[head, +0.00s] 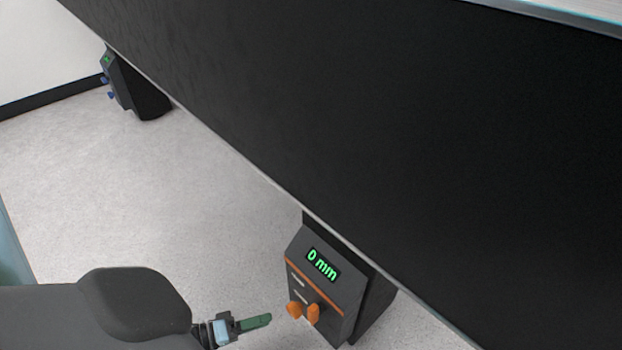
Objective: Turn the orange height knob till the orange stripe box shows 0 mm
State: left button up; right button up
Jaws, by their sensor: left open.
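The orange stripe box (345,296) is a dark box with an orange band, standing on the floor under the edge of the big black block. Its green display (323,265) reads "0 mm". The orange height knob (312,315) shows as two orange lobes low on the box's front face. My left gripper (262,321), with a green finger, is just left of the knob and points towards it. It is open, and a small gap shows between its fingertip and the knob. Its other finger is hard to make out. My right gripper is not in view.
The big black block (380,120) fills the upper right and overhangs the box. A second dark box (128,88) with blue knobs and a small green display stands at the far upper left. The pale speckled floor (170,210) between the boxes is clear.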

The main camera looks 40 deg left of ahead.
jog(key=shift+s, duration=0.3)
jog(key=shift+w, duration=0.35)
